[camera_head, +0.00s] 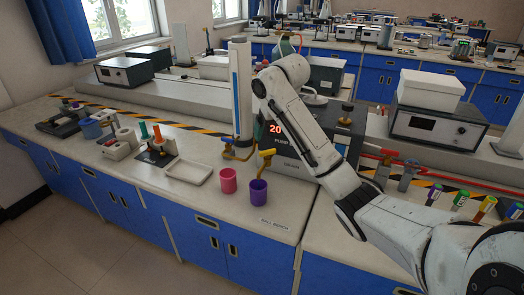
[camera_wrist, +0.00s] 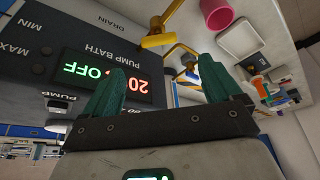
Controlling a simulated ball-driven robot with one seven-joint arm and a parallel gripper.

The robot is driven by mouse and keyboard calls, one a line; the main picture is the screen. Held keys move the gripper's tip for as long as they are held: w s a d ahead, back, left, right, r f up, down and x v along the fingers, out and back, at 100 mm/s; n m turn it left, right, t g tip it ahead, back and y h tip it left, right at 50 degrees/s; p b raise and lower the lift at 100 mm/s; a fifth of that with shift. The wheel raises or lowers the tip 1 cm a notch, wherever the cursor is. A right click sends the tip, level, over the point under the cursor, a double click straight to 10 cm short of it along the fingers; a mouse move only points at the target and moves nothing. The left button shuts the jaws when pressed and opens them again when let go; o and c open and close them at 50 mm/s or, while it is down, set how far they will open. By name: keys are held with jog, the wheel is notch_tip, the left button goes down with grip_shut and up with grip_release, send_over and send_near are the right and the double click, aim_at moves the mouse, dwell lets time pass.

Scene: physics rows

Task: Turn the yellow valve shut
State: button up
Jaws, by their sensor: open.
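A yellow valve handle (camera_head: 267,154) sits on an outlet at the left front of the dark pump bath (camera_head: 288,158), above a purple cup (camera_head: 258,191). In the wrist view the yellow valve (camera_wrist: 158,40) shows beside the word DRAIN on the pump bath panel (camera_wrist: 60,35). The valve is apart from both fingers.
A pink cup (camera_head: 228,180) and a white tray (camera_head: 188,171) stand left of the purple cup. The tall column (camera_head: 240,90) stands behind them. The bench front by the label is clear.

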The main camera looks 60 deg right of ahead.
aim_at(268, 151)
jog(key=x, duration=0.9)
jog(key=shift+w+d+f, duration=0.1)
jog(key=shift+d+f, duration=0.1)
jog(key=shift+f, duration=0.05)
jog(key=shift+c, duration=0.2)
jog(key=c, duration=1)
jog(key=shift+p, duration=0.3)
